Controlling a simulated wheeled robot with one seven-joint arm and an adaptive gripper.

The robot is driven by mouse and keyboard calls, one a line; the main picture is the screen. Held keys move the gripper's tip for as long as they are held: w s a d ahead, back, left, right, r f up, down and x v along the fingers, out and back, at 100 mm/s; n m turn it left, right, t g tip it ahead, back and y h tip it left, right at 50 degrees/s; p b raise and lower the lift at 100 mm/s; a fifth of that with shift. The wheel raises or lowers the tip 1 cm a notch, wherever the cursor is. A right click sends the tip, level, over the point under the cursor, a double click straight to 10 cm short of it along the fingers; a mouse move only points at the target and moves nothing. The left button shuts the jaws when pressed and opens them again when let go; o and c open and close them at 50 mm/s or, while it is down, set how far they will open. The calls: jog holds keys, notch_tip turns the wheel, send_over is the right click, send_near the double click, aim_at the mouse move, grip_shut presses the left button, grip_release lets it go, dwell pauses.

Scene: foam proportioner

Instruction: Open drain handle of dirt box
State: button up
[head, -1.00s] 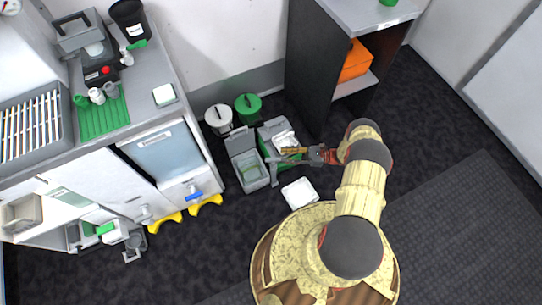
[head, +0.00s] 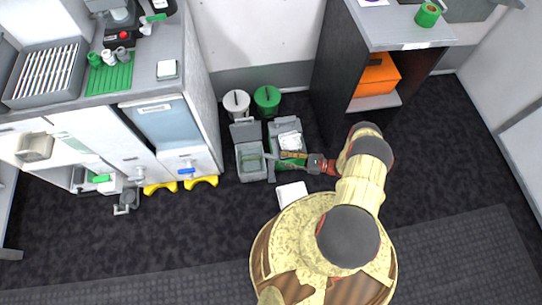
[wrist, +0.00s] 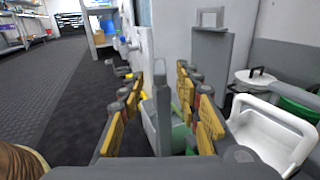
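A grey open-topped box (head: 251,161) with a raised lid stands on the floor, left of a green-and-grey box (head: 287,160) with a white tray in it. Which is the dirt box is unclear. A slim grey upright bar (head: 271,166), perhaps the drain handle, stands between them. In the wrist view the grey bar (wrist: 163,115) appears upright between my two finger pads. In the wrist view my gripper (wrist: 171,78) is open, with space on both sides of the bar; contact is not visible.
A white bin (head: 237,102) and a green bin (head: 267,99) stand behind the boxes by the wall. A dark cabinet (head: 338,75) with an orange box is at right. A white square item (head: 292,194) lies on the floor in front. The counter unit (head: 205,110) stands at left.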

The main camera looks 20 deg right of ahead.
aim_at(271, 156)
jog(key=shift+b+x, duration=0.7)
jog(key=shift+x, duration=3.2)
jog(key=shift+c, duration=1.2)
grip_shut()
